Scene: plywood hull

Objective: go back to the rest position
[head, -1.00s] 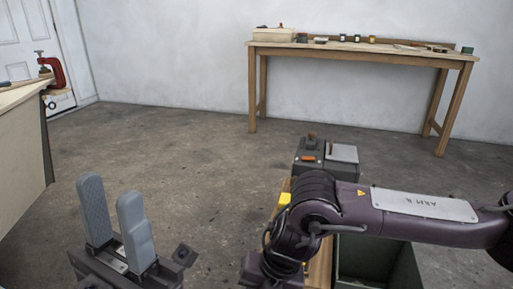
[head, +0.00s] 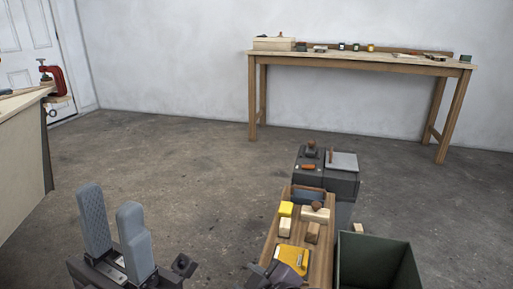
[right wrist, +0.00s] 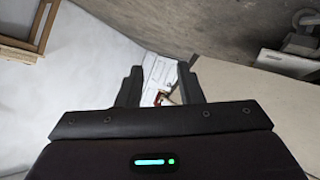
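My left gripper (head: 114,222) stands at the lower left of the head view, its two grey pad fingers upright and apart, with nothing between them. My right gripper (right wrist: 158,86) shows in the right wrist view, its two dark fingers apart with empty space between them. In the head view only a dark piece, probably of my right arm, shows at the bottom edge; the right fingers cannot be made out there.
A wooden tray (head: 264,252) holds sanding blocks and a yellow item (head: 292,262). Beside it are a green bin (head: 345,263) and dark toolboxes (head: 340,183). A workbench (head: 360,64) stands at the wall. A red clamp (head: 56,78) grips the plywood piece (head: 20,150). The middle floor is clear.

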